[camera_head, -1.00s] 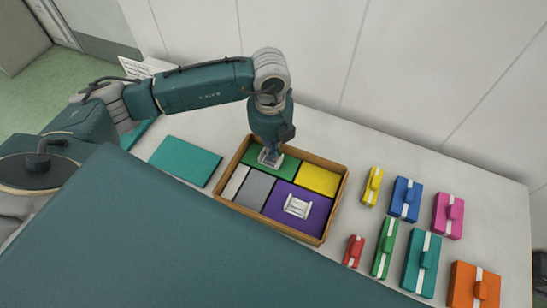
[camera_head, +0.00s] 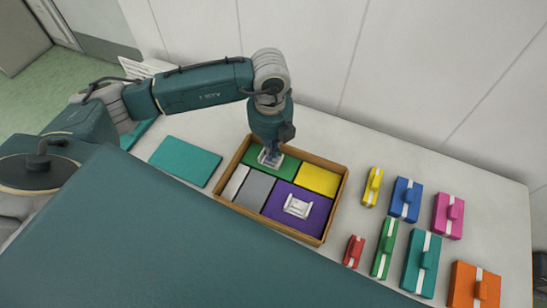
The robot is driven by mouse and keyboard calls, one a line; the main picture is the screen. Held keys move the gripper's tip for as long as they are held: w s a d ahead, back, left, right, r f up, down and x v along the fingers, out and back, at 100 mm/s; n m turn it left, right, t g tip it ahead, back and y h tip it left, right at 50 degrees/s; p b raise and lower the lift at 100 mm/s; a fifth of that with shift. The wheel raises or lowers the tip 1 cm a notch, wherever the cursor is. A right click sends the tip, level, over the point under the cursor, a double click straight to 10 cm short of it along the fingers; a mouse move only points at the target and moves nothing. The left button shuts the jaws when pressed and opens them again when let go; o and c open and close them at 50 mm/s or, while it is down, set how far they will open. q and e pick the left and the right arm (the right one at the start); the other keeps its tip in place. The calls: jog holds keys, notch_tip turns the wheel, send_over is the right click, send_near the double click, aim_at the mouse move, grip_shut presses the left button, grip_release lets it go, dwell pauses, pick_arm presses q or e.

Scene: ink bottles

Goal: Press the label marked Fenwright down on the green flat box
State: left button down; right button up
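The green flat box (camera_head: 292,166) lies in the far left part of a wooden tray (camera_head: 225,205). My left gripper (camera_head: 270,160) points straight down onto it, with its fingertips at or just above its top. A small whitish piece shows at the fingertips, but I cannot tell whether it is a label or part of the gripper. A white label-like piece (camera_head: 298,206) lies on the purple flat box (camera_head: 318,215). No Fenwright lettering is readable. My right gripper is not in view.
A teal flat slab (camera_head: 185,161) lies left of the tray. Several coloured boxes with white bands, such as a blue one (camera_head: 406,199), stand at the right. A wall rises behind.

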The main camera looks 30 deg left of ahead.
pick_arm(q)
jog(key=shift+f+b, duration=0.8)
jog(key=shift+f, duration=0.15)
jog(key=shift+r, duration=0.1)
dwell(0.8)
jog(key=shift+r+p, duration=2.25)
jog(key=shift+r, duration=1.2)
jog(key=shift+f, duration=0.1)
